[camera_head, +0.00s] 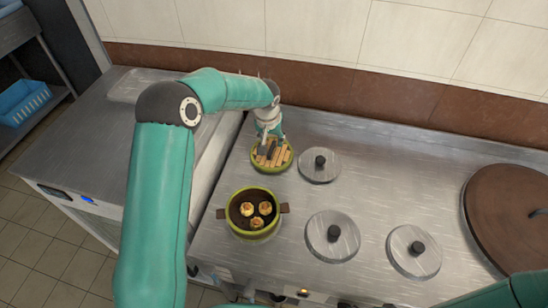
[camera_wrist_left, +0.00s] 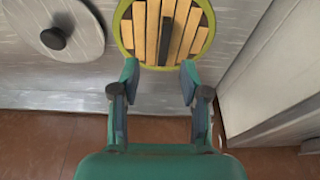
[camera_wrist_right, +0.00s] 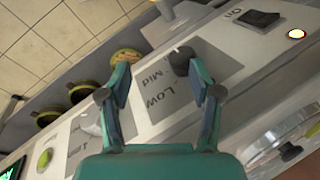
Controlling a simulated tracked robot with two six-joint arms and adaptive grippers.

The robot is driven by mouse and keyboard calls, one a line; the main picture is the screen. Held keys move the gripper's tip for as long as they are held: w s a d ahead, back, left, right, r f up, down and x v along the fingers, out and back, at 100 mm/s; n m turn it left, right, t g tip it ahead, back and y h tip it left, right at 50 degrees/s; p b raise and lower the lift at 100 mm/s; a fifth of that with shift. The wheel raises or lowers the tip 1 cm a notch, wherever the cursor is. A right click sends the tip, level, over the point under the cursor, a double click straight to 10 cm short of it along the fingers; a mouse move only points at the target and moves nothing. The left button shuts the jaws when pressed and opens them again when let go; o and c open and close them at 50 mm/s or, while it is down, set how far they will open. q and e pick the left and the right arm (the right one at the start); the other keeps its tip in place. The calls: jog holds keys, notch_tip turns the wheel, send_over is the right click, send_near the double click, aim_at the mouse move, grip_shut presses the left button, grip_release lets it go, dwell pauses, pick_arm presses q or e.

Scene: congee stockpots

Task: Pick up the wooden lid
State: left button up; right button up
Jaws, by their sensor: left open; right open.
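The wooden lid (camera_head: 264,160) is round, with light wooden slats, a green rim and a dark bar handle. It lies at the back left of the steel counter, and the left wrist view shows it at the top (camera_wrist_left: 190,30). My left gripper (camera_head: 268,140) is above its back edge. In the left wrist view the open left fingers (camera_wrist_left: 160,80) point at the lid with nothing between them, and the handle lies ahead of the gap. My right gripper (camera_wrist_right: 160,85) is open and empty, in front of a panel with a dark knob.
A green pot (camera_head: 240,226) with brown side handles and several yellow pieces stands in front of the lid. A grey metal lid (camera_head: 319,171) lies just right of it. Two more grey lids (camera_head: 333,250) and a big brown lid (camera_head: 510,212) lie further right. A wall bounds the back.

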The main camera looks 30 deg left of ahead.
aim_at(272, 148)
pick_arm(q)
jog(key=shift+a+x, duration=0.15)
jog(key=shift+x, duration=1.6)
jog(key=shift+a+x, duration=0.15)
jog(key=shift+x, duration=1.6)
jog(key=shift+w, duration=0.15)
jog(key=shift+r, duration=0.1)
grip_shut()
